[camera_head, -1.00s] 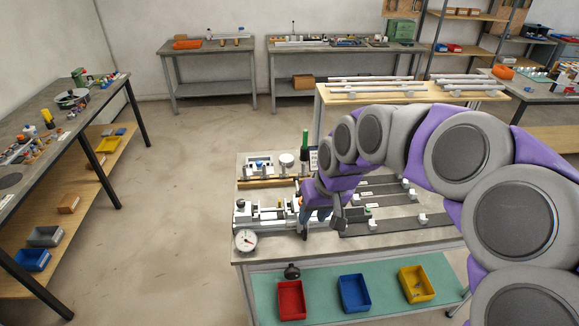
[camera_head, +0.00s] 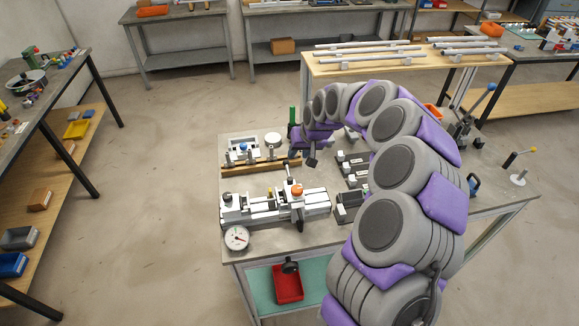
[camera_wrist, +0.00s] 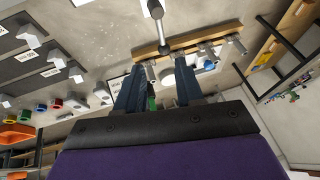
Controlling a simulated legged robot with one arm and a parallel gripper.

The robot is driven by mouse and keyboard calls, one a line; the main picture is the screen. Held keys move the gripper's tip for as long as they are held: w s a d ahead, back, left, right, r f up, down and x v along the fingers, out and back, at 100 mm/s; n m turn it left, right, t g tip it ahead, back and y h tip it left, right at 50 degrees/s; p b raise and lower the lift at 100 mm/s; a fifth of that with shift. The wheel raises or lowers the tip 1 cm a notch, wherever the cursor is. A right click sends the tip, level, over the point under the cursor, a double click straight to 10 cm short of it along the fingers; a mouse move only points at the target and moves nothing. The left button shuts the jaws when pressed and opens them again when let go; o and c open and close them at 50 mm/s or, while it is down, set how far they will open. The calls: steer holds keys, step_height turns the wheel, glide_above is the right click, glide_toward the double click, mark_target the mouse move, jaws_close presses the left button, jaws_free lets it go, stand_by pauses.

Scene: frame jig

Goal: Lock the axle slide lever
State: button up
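The white and grey frame jig (camera_head: 262,208) lies along the near left of the workbench, with black clamps and an orange-topped part (camera_head: 297,190) near its right half. A thin upright lever with a dark tip (camera_head: 287,170) rises beside that part; I cannot tell for sure that it is the axle slide lever. My gripper (camera_head: 312,158) is above the bench, behind and right of this lever, apart from it. In the wrist view my gripper (camera_wrist: 161,74) has its two dark fingers spread with nothing held between them. A grey rod with a rounded end (camera_wrist: 156,10) shows beyond the fingertips.
A wooden rack (camera_head: 258,164) holding small parts stands behind the jig, with a green upright item (camera_head: 293,115) near it. A dial gauge (camera_head: 236,238) lies at the front left corner. Black fixtures (camera_head: 350,205) are to the right. A red bin (camera_head: 287,283) sits below.

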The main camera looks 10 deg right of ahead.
mark_target(287, 168)
steer(key=x, duration=0.3)
steer(key=b+x, duration=0.1)
steer(key=x, duration=0.5)
steer(key=shift+a+f, duration=0.2)
steer(key=shift+a, duration=0.15)
steer(key=shift+b+x, duration=0.3)
steer(key=shift+x, duration=0.45)
steer(key=shift+d, duration=0.15)
jaws_close()
steer(key=shift+w+r, duration=0.2)
steer(key=shift+r, duration=0.05)
